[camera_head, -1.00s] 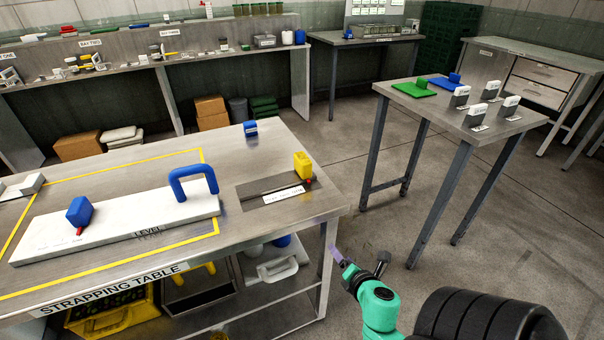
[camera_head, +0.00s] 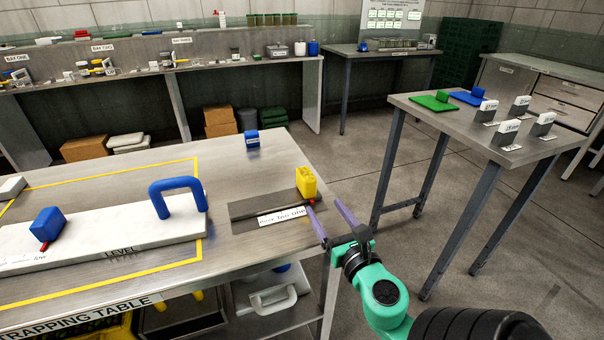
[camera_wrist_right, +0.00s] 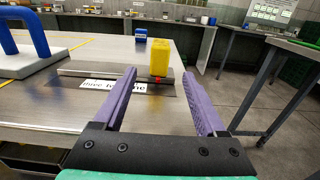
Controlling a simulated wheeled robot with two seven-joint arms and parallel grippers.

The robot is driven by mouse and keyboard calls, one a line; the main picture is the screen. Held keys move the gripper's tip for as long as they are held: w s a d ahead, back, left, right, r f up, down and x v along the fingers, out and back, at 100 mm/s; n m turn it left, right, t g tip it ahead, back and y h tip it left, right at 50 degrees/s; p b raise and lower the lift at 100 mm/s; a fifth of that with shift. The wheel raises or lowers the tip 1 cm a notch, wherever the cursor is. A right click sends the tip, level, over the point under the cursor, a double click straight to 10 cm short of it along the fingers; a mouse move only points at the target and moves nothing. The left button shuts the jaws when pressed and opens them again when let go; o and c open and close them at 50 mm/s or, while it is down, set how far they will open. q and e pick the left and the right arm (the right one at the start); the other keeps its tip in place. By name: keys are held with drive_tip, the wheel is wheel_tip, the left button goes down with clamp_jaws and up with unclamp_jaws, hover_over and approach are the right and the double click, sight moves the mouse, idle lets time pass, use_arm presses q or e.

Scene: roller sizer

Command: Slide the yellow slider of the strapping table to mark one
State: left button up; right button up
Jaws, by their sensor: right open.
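The yellow slider (camera_head: 306,182) stands upright at the right end of its grey track (camera_head: 250,205) on the strapping table (camera_head: 245,170). A red pointer sits at its foot, and a white label strip (camera_head: 284,216) lies in front of the track. My right gripper (camera_head: 328,219) is open and empty at the table's right edge, just in front and to the right of the slider. In the right wrist view the slider (camera_wrist_right: 159,60) shows ahead, between the lines of the two purple fingers (camera_wrist_right: 160,95), apart from them. My left gripper is not in view.
A white level board (camera_head: 110,232) with a blue handle (camera_head: 178,196) and a blue block (camera_head: 47,226) lies left of the track. Another blue block (camera_head: 252,138) stands behind. A side table (camera_head: 470,135) with small items is at right.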

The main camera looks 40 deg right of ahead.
sight(305, 178)
drive_tip(key=w, duration=0.1)
drive_tip(key=w+d+r+p, duration=0.1)
drive_tip(key=w, duration=0.1)
drive_tip(key=w+p, duration=0.1)
drive_tip(key=shift+w+d+r, duration=0.15)
drive_tip(key=shift+w+d, duration=0.15)
drive_tip(key=shift+w, duration=0.1)
drive_tip(key=x, duration=0.5)
drive_tip(key=f+p+x, duration=0.1)
drive_tip(key=x, duration=0.2)
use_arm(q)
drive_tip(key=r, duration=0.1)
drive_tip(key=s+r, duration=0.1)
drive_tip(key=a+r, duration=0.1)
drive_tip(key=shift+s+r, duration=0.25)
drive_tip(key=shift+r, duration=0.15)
use_arm(e)
drive_tip(key=shift+c, duration=0.3)
clamp_jaws()
